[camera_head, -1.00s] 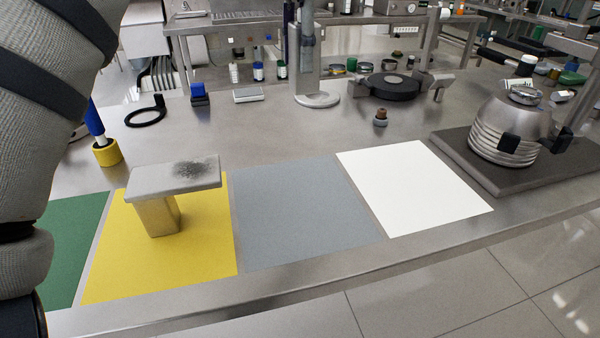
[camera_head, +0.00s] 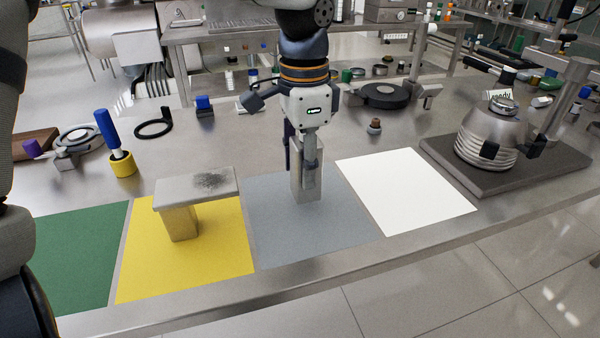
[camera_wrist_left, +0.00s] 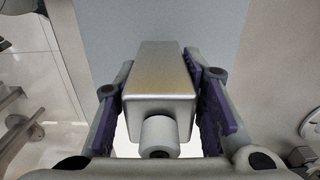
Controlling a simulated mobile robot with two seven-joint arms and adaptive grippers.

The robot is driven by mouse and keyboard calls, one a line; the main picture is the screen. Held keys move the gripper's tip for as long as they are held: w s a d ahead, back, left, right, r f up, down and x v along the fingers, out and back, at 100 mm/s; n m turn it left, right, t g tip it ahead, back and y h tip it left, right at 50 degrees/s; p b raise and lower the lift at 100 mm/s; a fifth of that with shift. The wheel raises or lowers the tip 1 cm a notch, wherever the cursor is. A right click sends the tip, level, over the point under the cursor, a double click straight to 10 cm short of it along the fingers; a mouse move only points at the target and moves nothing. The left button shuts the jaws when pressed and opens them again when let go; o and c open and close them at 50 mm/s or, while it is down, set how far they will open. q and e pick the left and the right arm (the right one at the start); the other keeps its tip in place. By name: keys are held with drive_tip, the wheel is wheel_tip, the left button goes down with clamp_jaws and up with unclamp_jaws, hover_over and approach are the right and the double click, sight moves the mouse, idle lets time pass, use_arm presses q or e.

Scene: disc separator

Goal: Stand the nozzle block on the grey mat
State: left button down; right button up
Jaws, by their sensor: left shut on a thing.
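The nozzle block (camera_head: 299,183) is a grey metal block, upright over the grey mat (camera_head: 275,235) in the head view. In the left wrist view the block (camera_wrist_left: 160,75) shows a smooth long face and a pale round nozzle (camera_wrist_left: 159,135) at its near end. My left gripper (camera_head: 303,166) points down and is shut on the block, with purple-padded fingers (camera_wrist_left: 159,105) on both sides of it. The block's lower end meets the mat in the picture; I cannot tell whether it touches. My right gripper is not in view.
A T-shaped metal piece (camera_head: 183,220) stands on the yellow mat (camera_head: 220,255), left of the grey mat. A green mat (camera_head: 75,255) lies farther left and a bare white mat (camera_head: 405,190) to the right. A ribbed metal machine (camera_head: 487,140) stands at right.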

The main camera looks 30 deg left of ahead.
use_arm(q)
wheel_tip(320, 180, down, 2)
drive_tip(key=shift+w+f, duration=0.15)
drive_tip(key=shift+f, duration=0.1)
drive_tip(key=c, duration=1.1)
unclamp_jaws()
drive_tip(key=shift+f, duration=0.15)
drive_tip(key=shift+o, duration=0.2)
wheel_tip(320, 180, up, 12)
drive_tip(key=shift+r, duration=0.2)
